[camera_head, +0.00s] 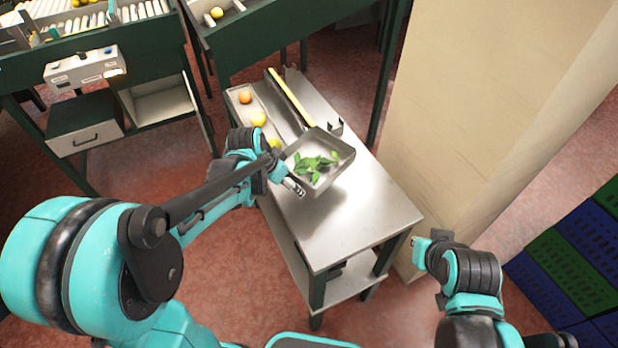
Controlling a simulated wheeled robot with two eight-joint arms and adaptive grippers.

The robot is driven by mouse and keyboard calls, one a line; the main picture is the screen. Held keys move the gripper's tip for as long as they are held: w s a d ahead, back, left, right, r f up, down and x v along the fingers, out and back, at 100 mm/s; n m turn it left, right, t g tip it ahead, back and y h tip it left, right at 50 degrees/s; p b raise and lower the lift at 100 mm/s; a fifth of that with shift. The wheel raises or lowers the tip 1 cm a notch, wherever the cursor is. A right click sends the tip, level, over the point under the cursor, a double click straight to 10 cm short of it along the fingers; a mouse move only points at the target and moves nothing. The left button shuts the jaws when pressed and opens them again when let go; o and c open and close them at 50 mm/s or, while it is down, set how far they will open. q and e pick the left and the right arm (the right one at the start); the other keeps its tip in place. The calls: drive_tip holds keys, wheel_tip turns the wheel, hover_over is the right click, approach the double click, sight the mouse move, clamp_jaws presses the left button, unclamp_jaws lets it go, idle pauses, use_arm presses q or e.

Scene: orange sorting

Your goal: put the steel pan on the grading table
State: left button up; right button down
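The steel pan (343,160) is a shallow square tray with green leaves (315,166) in it. It appears raised a little over the steel-topped table (362,215), which looks like the grading table, with a shadow beneath. My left gripper (290,183) is at the pan's left side and seems shut on its rim; the contact is partly hidden. My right gripper (422,250) is off the table's right front corner, away from the pan, and its finger opening is not clear.
A narrow tray (240,108) with an orange and yellow fruit lies at the table's back left, beside a yellow bar (290,98). A beige wall block (480,110) stands close on the right. Blue and green crates (575,260) are far right. The table's front is clear.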

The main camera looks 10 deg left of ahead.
sight(306, 179)
use_arm(q)
drive_tip(key=w+d+f, duration=0.2)
drive_tip(key=w+d+f+b, duration=0.1)
drive_tip(key=w+d+f, duration=0.1)
drive_tip(key=w+d, duration=0.1)
drive_tip(key=shift+d+f, duration=0.1)
drive_tip(key=shift+f, duration=0.05)
drive_tip(key=shift+f+b, duration=1)
drive_tip(key=shift+f, duration=0.95)
drive_tip(key=shift+f, duration=0.15)
drive_tip(key=o, duration=1.6)
drive_tip(key=shift+c, duration=0.2)
